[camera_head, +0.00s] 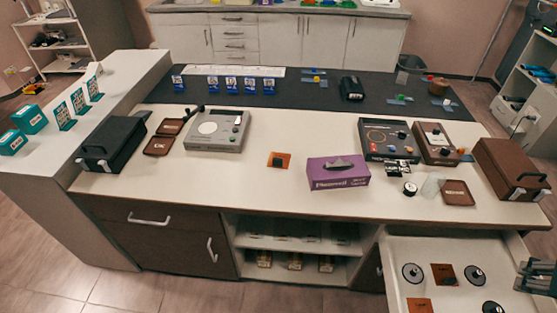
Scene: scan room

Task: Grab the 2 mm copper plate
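A square copper-coloured plate with a black knob (279,160) lies on the white worktop near its middle. The open drawer at the lower right holds another copper-coloured plate (444,274) and a further one (419,305), cut by the bottom edge of the picture. No thickness marking is readable on any of them, so I cannot tell which is 2 mm. My gripper (522,281) is at the right edge, over the right side of the drawer and apart from the copper plates. It is partly out of frame, and whether its fingers are open is unclear.
The open drawer (393,255) also holds several round discs with black knobs (413,272). A purple box (338,173), a grey device (217,131), a dark device (388,139) and a brown case (511,168) stand on the worktop.

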